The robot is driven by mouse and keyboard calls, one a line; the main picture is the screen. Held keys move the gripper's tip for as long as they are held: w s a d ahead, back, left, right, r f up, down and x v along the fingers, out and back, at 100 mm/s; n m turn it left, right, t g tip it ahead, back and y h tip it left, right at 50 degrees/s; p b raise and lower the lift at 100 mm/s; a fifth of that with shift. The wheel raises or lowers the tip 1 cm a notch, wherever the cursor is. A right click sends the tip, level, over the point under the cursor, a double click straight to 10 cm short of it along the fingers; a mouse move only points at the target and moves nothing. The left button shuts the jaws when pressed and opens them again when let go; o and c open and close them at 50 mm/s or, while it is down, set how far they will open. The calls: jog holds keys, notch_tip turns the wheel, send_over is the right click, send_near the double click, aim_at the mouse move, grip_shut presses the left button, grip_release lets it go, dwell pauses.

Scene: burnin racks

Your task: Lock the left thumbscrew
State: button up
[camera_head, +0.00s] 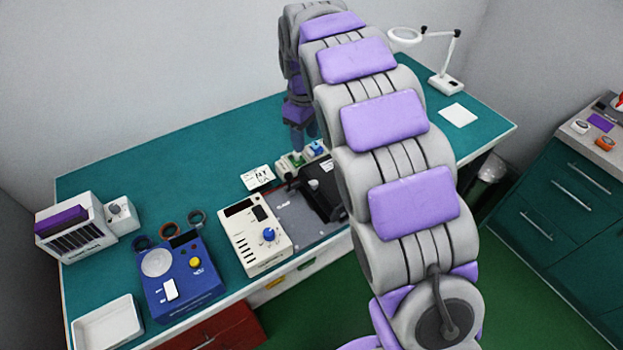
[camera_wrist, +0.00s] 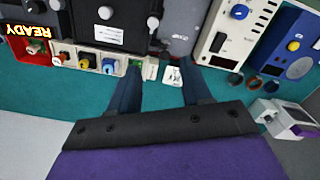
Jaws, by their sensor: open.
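A black fixture box (camera_head: 325,200) sits on the bench, partly hidden behind my arm; it also shows at the top of the wrist view (camera_wrist: 118,36). Small pale round knobs show on it, one near its middle (camera_wrist: 105,12) and one at its right edge (camera_wrist: 153,22). I cannot tell for sure which is the left thumbscrew. My gripper (camera_wrist: 161,74) is open and empty, its two dark blue fingers apart. In the head view the gripper (camera_head: 299,138) points down just behind the fixture. In the wrist view the knobs lie beyond the fingertips, not between them.
A row of coloured connectors (camera_wrist: 90,61) borders the fixture. A small white card (camera_wrist: 173,77) lies near the fingers. A white control box (camera_head: 255,238), a blue instrument (camera_head: 183,275), a white tray (camera_head: 110,325) and a magnifier lamp (camera_head: 446,84) stand on the green bench. Its back left is clear.

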jog(key=b, duration=0.2)
send_near(315, 182)
jog(key=d, duration=0.2)
jog(key=f, duration=0.4)
jog(key=f+b, duration=0.1)
jog(key=f, duration=0.3)
jog(key=shift+a+f, duration=0.2)
jog(key=shift+f, duration=0.05)
jog(key=shift+a+f, duration=0.1)
jog(key=shift+a, duration=0.9)
jog(key=shift+c, duration=1)
jog(key=shift+a, duration=0.5)
jog(key=shift+c, duration=1.4)
jog(key=shift+s+d, duration=0.1)
jog(key=shift+d, duration=0.85)
grip_shut()
jog(key=shift+a, duration=0.2)
